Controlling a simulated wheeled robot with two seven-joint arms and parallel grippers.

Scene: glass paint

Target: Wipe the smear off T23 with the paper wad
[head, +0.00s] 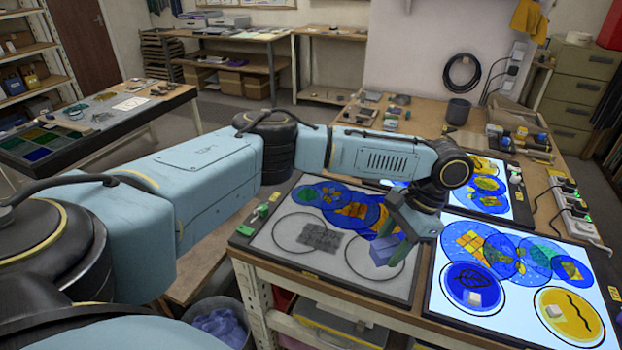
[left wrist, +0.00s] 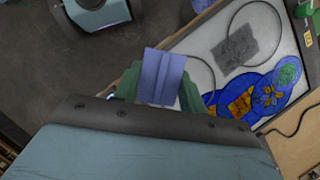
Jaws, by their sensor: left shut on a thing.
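My left gripper (head: 392,240) is shut on a folded blue-violet wad (head: 383,251), which appears to be the paper wad. It also shows in the left wrist view (left wrist: 161,77), between green fingers. It hangs over the front right part of the unlit left panel (head: 330,272), near an empty black ring; I cannot tell whether it touches. The lit right panel (head: 440,303) bears a blue disc with a leaf outline (head: 463,278) and a yellow disc with a dark wavy line (head: 588,311). I cannot read any T23 label or pick out the smear for certain. My right gripper is out of view.
A grey textured patch (head: 320,237) and overlapping painted discs (head: 352,209) lie on the left panel. Small pale blocks sit on both discs of the right panel. Another lit panel stands behind. Power strips (head: 575,216) line the right edge. A bin (head: 217,325) stands below the bench.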

